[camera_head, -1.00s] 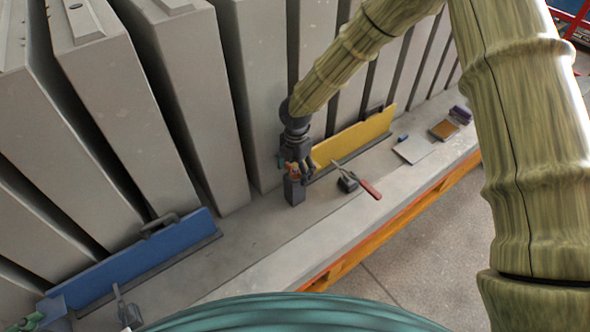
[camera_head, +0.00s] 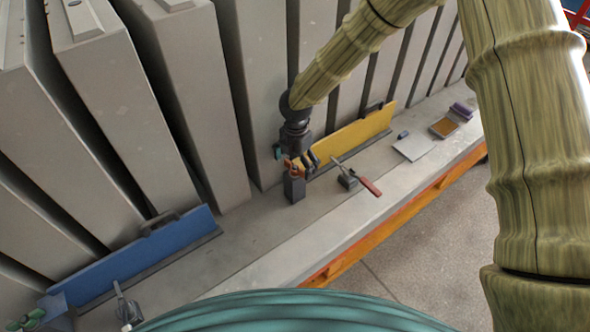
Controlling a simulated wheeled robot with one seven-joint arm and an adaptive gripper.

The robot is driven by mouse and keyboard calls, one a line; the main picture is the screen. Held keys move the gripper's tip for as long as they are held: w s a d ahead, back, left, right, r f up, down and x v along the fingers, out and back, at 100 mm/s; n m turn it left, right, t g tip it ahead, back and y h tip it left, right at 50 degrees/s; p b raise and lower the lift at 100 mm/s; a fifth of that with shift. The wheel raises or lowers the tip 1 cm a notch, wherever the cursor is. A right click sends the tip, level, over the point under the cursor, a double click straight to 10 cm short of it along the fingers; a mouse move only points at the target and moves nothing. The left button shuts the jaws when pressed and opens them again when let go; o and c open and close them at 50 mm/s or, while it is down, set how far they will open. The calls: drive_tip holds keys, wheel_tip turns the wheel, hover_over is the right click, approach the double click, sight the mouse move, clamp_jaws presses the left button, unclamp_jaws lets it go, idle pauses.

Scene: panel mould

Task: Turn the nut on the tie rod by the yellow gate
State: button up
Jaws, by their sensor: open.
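The yellow gate (camera_head: 352,137) stands on the ledge against the grey panels, right of the middle. A dark upright block (camera_head: 294,189) stands at its left end, with a small copper-orange piece on top that looks like the nut (camera_head: 294,171). My gripper (camera_head: 300,165) is open, pointing down just above the block, with its fingers around or beside the orange piece; I cannot tell whether they touch it. The tie rod itself is not clearly visible behind my gripper.
A clamp-like tool with a red handle (camera_head: 370,187) lies right of the block. A white sheet (camera_head: 412,148), a brown-topped box (camera_head: 444,127) and a purple item (camera_head: 461,111) lie farther right. A blue gate (camera_head: 140,253) stands at left.

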sight(296, 166)
wheel_tip(296, 166, up, 10)
drive_tip(key=shift+r, duration=0.2)
idle(0.3)
